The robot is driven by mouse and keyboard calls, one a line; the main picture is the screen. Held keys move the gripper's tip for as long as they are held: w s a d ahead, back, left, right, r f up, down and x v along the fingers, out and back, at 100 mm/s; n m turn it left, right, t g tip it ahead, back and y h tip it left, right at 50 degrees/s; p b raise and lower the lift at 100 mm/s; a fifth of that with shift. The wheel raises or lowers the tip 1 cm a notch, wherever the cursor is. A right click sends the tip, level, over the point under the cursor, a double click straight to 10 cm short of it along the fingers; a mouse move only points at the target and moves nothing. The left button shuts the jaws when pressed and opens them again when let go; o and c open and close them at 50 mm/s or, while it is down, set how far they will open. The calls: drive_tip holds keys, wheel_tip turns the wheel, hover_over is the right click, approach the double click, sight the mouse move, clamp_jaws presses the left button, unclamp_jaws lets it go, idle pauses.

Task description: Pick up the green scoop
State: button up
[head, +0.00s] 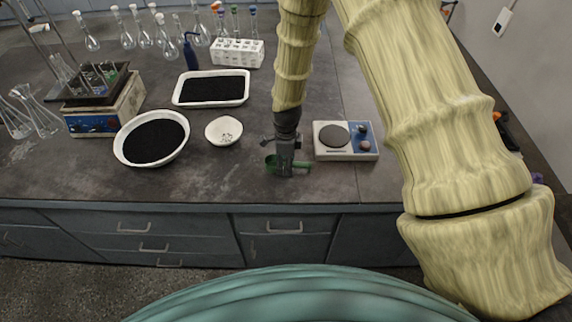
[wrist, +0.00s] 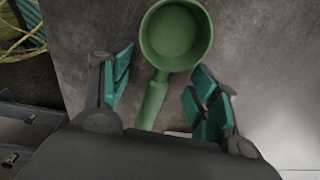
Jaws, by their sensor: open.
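The green scoop (head: 271,164) lies on the bench top near its front edge. In the wrist view its round cup (wrist: 176,36) is beyond my fingertips and its handle (wrist: 152,103) runs back between my fingers. My gripper (head: 285,166) is right over the scoop in the head view and hides part of it. In the wrist view my gripper (wrist: 160,84) is open, with one teal-padded finger on each side of the handle. Both fingers look apart from the handle.
A small white bowl (head: 223,131), a larger bowl of black material (head: 152,139) and a black-filled tray (head: 211,88) are to the left. A tube rack (head: 237,53) stands behind. The bench's front edge is close.

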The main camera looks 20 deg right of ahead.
drive_tip(key=c, duration=1.1)
drive_tip(key=shift+r, duration=0.1)
drive_tip(key=shift+r+b, duration=0.45)
drive_tip(key=shift+s+a+r+b, duration=0.15)
drive_tip(key=shift+r+b, duration=0.25)
drive_tip(key=shift+r, duration=0.2)
drive_tip(key=shift+s+r+b, duration=0.1)
drive_tip(key=shift+r+b, duration=0.3)
drive_tip(key=shift+r, duration=0.15)
drive_tip(key=s+a+b, duration=0.1)
drive_tip(key=s+a, duration=0.1)
drive_tip(key=s, duration=0.2)
drive_tip(key=s+a+r+b, duration=0.1)
drive_tip(key=s+a, duration=0.2)
drive_tip(key=s, duration=0.1)
drive_tip(key=s+a+b, duration=0.2)
drive_tip(key=s+a, duration=0.1)
drive_tip(key=s, duration=0.2)
drive_tip(key=shift+a+r, duration=0.2)
drive_tip(key=shift+r, duration=0.1)
